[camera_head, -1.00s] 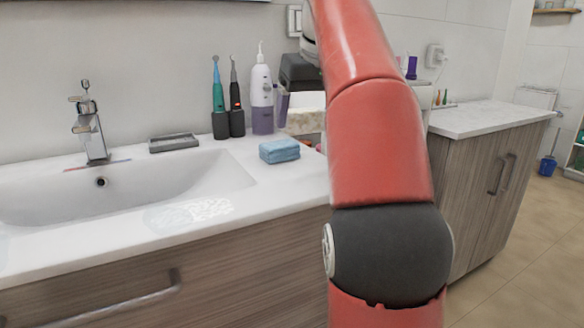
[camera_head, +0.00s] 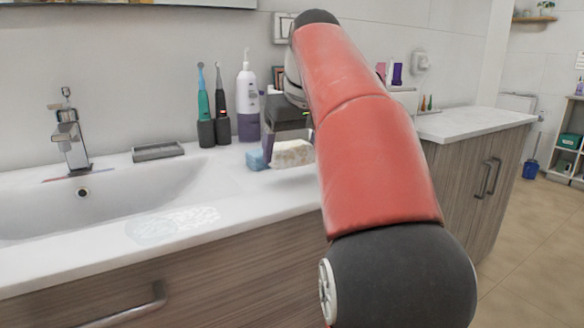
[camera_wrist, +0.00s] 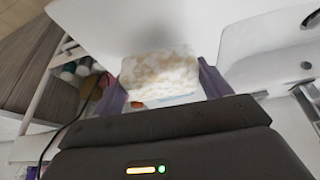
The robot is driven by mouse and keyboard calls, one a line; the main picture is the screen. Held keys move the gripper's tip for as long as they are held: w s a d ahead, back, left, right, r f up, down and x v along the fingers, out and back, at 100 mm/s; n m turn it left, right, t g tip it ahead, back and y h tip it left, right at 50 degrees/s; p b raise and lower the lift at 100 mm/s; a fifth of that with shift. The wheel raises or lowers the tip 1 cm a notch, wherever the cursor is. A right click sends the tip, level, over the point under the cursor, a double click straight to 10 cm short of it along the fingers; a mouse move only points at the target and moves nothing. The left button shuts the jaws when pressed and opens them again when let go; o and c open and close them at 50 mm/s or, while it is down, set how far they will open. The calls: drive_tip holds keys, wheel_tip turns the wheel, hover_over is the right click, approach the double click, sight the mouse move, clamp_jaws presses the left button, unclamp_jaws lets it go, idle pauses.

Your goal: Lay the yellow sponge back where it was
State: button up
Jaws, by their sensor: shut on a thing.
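My gripper (camera_head: 288,132) is shut on a pale yellowish, mottled sponge (camera_head: 292,153), low at the right end of the white sink counter (camera_head: 215,226). In the wrist view the sponge (camera_wrist: 160,72) sits between the two purple fingers of my gripper (camera_wrist: 162,88). I cannot tell whether its underside touches the counter. A blue sponge (camera_head: 255,160) lies on the counter just left of the held one and is partly hidden by it. My red arm hides the counter's right end in the head view.
A white and purple bottle (camera_head: 247,105) and two electric toothbrushes (camera_head: 206,128) in dark holders stand close behind, to the left. A grey soap dish (camera_head: 158,151) lies near the tap (camera_head: 69,135).

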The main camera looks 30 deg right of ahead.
sight(292, 165)
drive_tip(key=shift+f, duration=1.7)
drive_tip(key=shift+f, duration=0.1)
drive_tip(key=o, duration=0.9)
drive_tip(key=shift+f+b, duration=0.15)
drive_tip(key=shift+b, duration=0.3)
drive_tip(key=v, duration=0.2)
drive_tip(key=p+v, duration=0.1)
drive_tip(key=v, duration=0.2)
drive_tip(key=p+v, duration=0.1)
drive_tip(key=v, duration=0.2)
drive_tip(key=shift+a, duration=0.3)
drive_tip(key=shift+f, duration=0.1)
